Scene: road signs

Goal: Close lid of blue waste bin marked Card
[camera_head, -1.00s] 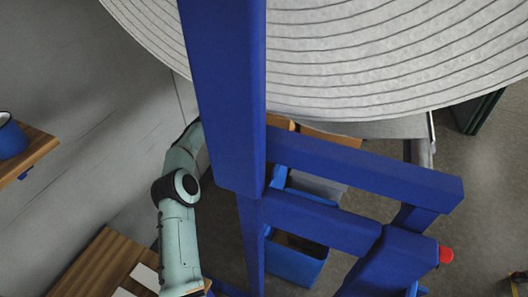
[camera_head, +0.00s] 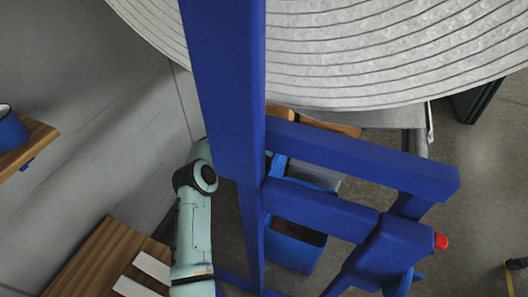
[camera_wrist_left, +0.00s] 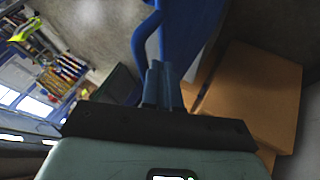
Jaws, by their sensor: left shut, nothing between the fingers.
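A blue bin (camera_head: 290,252) stands low behind blue beams in the head view, with a dark opening at its top. Its lid cannot be made out for certain, and no Card marking is readable. My left arm comes down the left side of the beams in the head view; its gripper does not show clearly there. In the left wrist view my left gripper (camera_wrist_left: 163,85) has its fingers together and empty. A blue panel (camera_wrist_left: 188,35) is just beyond the fingertips; I cannot tell whether it belongs to the bin. My right gripper is not in view.
Blue beams (camera_head: 345,157) cross the head view before the bin. A large pale ribbed round surface (camera_head: 390,50) fills the top. A wooden surface (camera_head: 100,260) lies at lower left. A brown box (camera_wrist_left: 255,95) is right of the fingers in the wrist view.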

